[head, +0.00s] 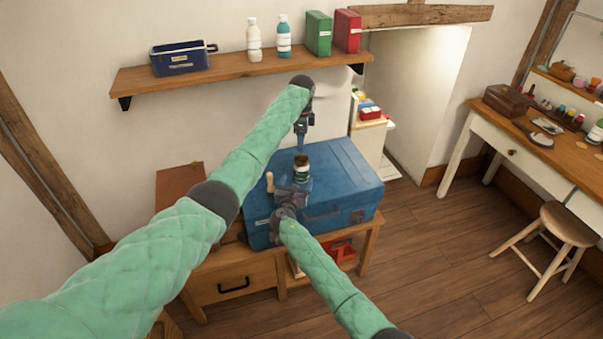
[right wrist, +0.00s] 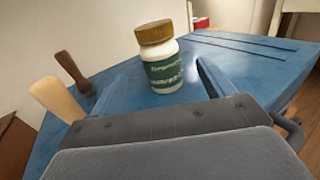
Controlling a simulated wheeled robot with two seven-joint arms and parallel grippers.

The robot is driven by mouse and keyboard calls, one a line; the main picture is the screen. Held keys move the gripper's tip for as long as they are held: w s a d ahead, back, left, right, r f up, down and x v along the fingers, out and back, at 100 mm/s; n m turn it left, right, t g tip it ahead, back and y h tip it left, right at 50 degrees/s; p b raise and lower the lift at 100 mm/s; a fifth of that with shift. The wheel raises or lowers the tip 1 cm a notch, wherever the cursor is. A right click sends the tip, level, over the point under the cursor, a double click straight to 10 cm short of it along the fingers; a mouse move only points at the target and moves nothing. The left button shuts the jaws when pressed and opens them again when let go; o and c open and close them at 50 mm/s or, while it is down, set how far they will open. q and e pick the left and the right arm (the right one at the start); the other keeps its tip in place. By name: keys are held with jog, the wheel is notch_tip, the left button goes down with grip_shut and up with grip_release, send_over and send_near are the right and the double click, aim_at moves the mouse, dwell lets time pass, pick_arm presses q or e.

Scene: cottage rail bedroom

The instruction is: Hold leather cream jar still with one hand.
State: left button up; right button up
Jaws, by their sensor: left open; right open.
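The leather cream jar (head: 302,168) is white with a green label and a brown lid. It stands upright on the blue case (head: 345,170). In the right wrist view the jar (right wrist: 161,62) stands just beyond the open fingers of my right gripper (right wrist: 160,90), roughly centred between them. In the head view my right gripper (head: 297,190) is on the near side of the jar. My left gripper (head: 301,140) is open above and behind the jar, pointing down. Whether any finger touches the jar cannot be told.
Two wooden handles, one pale (right wrist: 56,100) and one dark (right wrist: 72,70), stand left of the jar. The case rests on a wooden bench (head: 240,276). A shelf (head: 225,72) with bottles and boxes hangs above. A desk (head: 500,130) and stool (head: 563,224) stand right.

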aim_at(300, 173)
jog(key=shift+x, duration=3.9)
jog(key=shift+c, duration=0.2)
pick_arm(q)
jog(key=shift+f, duration=0.1)
pick_arm(e)
grip_shut()
pick_arm(q)
jog(key=shift+s+d+f, duration=0.1)
jog(key=shift+s+d, duration=0.1)
jog(key=shift+d, duration=0.35)
jog(key=m, duration=0.7)
jog(key=shift+w+a, duration=0.2)
jog(key=shift+a, duration=0.15)
jog(key=m, duration=0.3)
jog(key=shift+a+r+m, duration=0.2)
jog(key=shift+m, duration=0.2)
jog(key=m, duration=0.2)
jog(key=shift+f+m, duration=0.1)
jog(key=shift+m, duration=0.3)
jog(key=shift+f, duration=3.95)
